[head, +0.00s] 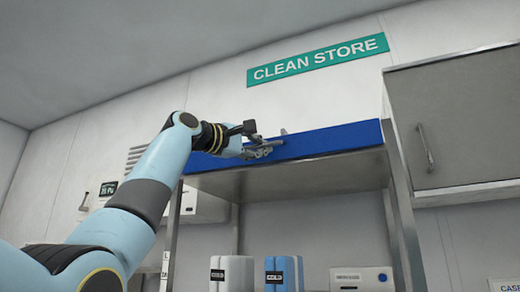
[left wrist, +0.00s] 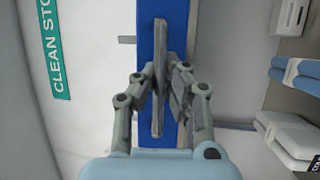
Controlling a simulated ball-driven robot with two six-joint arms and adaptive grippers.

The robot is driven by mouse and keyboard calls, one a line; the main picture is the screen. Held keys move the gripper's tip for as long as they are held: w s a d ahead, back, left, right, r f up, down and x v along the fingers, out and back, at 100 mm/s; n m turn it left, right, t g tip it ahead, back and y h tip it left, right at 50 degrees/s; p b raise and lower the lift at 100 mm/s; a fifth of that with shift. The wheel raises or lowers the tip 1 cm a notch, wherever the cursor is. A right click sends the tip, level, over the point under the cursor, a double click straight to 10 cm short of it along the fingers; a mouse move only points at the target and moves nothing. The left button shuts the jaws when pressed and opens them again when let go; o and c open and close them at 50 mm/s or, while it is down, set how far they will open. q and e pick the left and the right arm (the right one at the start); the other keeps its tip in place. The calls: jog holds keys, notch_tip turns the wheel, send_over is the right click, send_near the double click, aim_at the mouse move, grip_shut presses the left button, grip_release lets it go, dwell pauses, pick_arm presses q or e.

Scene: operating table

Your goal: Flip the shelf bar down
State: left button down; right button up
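A long blue bar (head: 335,139) runs along the front top edge of the metal shelf. It shows as an upright blue strip (left wrist: 147,14) in the left wrist view. My left gripper (head: 268,150) is at the bar's left part, in front of its face. In the left wrist view its fingers (left wrist: 161,70) stand on either side of a thin grey plate (left wrist: 157,90) that lies lengthwise over the blue. A narrow gap seems to show beside the plate, but I cannot tell whether the fingers press on it. My right gripper is not in view.
A small grey peg (left wrist: 127,39) sticks out at the blue bar's edge. Below the shelf are white (head: 232,275) and blue (head: 283,275) packs and a white box (head: 362,279). A grey cabinet (head: 460,125) hangs right. The wall above, with a green sign (head: 318,60), is clear.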

pick_arm(q)
jog(key=shift+s+a+f+m+t+h+b, duration=0.15)
jog(key=shift+f+m+t+h+b, duration=0.5)
jog(key=shift+b, duration=1.1)
jog(key=shift+s+d+f+m+t+h+b, duration=0.25)
jog(key=shift+m+h+b, duration=0.5)
jog(key=shift+h+b, duration=0.75)
jog(key=shift+a+f+m+t+h+b, duration=0.3)
jog(key=shift+f+m+h+b, duration=0.35)
jog(key=shift+b, duration=1.4)
jog(key=shift+r, duration=0.15)
jog(key=c, duration=2)
grip_release()
jog(key=o, duration=0.6)
jog(key=v, duration=1.2)
